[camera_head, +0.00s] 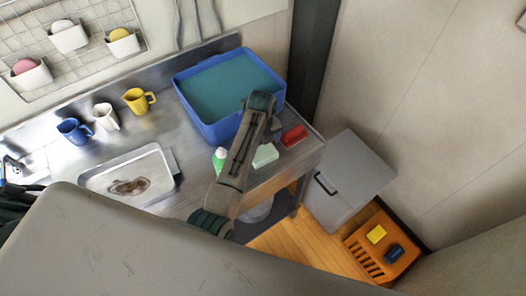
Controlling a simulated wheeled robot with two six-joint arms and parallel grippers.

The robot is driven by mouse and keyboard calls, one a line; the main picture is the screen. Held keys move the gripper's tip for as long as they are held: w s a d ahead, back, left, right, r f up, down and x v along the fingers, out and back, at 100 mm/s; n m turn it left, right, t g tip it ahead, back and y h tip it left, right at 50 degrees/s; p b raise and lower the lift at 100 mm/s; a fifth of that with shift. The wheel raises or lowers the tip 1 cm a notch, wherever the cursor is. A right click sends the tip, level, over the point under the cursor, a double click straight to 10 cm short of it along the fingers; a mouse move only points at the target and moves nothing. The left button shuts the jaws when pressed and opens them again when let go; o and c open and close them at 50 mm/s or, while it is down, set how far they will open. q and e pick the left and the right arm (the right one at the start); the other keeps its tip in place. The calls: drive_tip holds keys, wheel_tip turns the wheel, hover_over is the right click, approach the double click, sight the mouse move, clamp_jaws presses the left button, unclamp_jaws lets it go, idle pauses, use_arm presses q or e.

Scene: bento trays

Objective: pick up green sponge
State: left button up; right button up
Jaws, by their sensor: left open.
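The green sponge (265,155) is a pale green block lying flat on the steel counter, left of a red block (293,136) and in front of the blue tub (217,129). My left gripper (12,168) shows at the left picture edge, open, far from the sponge. My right arm reaches across the middle of the view. My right gripper (275,128) is mostly hidden behind its own wrist, close to the sponge and the red block. I cannot tell whether its jaws are open.
A green bottle (220,158) stands left of the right forearm. A steel tray (90,184) with a brown patch lies farther left. Blue (74,131), white (105,117) and yellow (137,101) cups stand at the back. An orange crate (365,262) sits on the floor, right.

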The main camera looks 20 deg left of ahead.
sight(261, 150)
use_arm(q)
drive_tip(key=f, duration=0.2)
drive_tip(key=shift+s+f+p, duration=0.3)
drive_tip(key=shift+s+p, duration=0.05)
drive_tip(key=shift+p, duration=0.05)
drive_tip(key=shift+w+f, duration=0.15)
drive_tip(key=shift+f, duration=0.05)
use_arm(e)
drive_tip(key=shift+s+r, duration=0.2)
drive_tip(key=shift+r, duration=0.6)
use_arm(q)
drive_tip(key=c, duration=0.8)
drive_tip(key=shift+w+r, duration=0.1)
drive_tip(key=shift+r, duration=0.05)
